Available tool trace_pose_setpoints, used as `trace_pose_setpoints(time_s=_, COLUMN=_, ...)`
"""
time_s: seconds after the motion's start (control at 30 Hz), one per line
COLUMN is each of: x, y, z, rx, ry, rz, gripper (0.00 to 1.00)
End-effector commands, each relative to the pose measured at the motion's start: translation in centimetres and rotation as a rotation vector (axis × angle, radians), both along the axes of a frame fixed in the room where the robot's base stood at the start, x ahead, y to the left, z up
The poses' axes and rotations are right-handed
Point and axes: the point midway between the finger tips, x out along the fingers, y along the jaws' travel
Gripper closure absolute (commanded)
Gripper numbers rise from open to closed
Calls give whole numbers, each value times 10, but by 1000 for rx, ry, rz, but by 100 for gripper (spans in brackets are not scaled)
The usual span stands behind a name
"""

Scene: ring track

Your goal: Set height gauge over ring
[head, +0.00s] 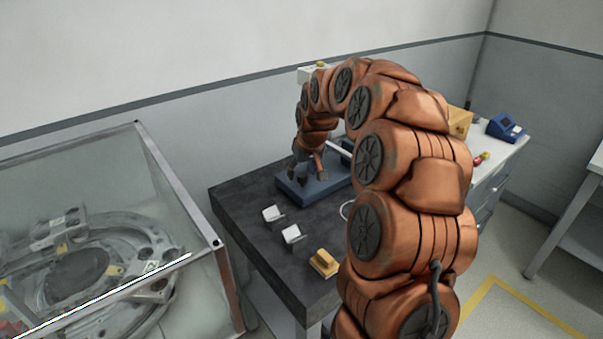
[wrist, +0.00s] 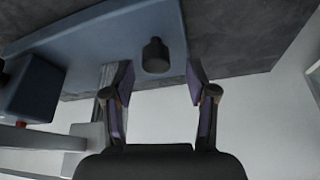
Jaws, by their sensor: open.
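The height gauge appears to be the blue-based device (head: 318,190) on the dark bench top, with a pale bar rising beside it; my arm hides part of it. In the wrist view its flat blue base (wrist: 110,35) fills the upper left, with a short dark knob (wrist: 155,57) on it. My gripper (head: 307,172) is over the base, pointing down. In the wrist view my gripper (wrist: 160,78) is open, one finger on each side of the knob, with gaps visible. A thin white ring (head: 345,210) lies on the bench, partly hidden by my arm.
Two small white-faced blocks (head: 291,234) and a yellow-brown block (head: 324,263) stand on the near bench top (head: 250,205). A glass-walled case (head: 140,200) with ring-shaped machinery is at left. A blue device (head: 506,127) sits on the white counter at right.

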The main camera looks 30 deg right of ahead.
Motion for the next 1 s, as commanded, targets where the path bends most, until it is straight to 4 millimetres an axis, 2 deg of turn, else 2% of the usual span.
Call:
trace_pose_setpoints(time_s=0.3, x=-20, y=2, z=56, rx=-3, ry=-10, rz=-1, gripper=43)
trace_pose_setpoints(time_s=0.5, x=-33, y=4, z=85, rx=-2, ry=-6, rz=0, gripper=43)
trace_pose_setpoints(time_s=0.67, x=-38, y=5, z=95, rx=0, ry=-4, rz=0, gripper=43)
trace_pose_setpoints(time_s=1.0, x=-40, y=8, z=95, rx=2, ry=0, rz=4, gripper=43)
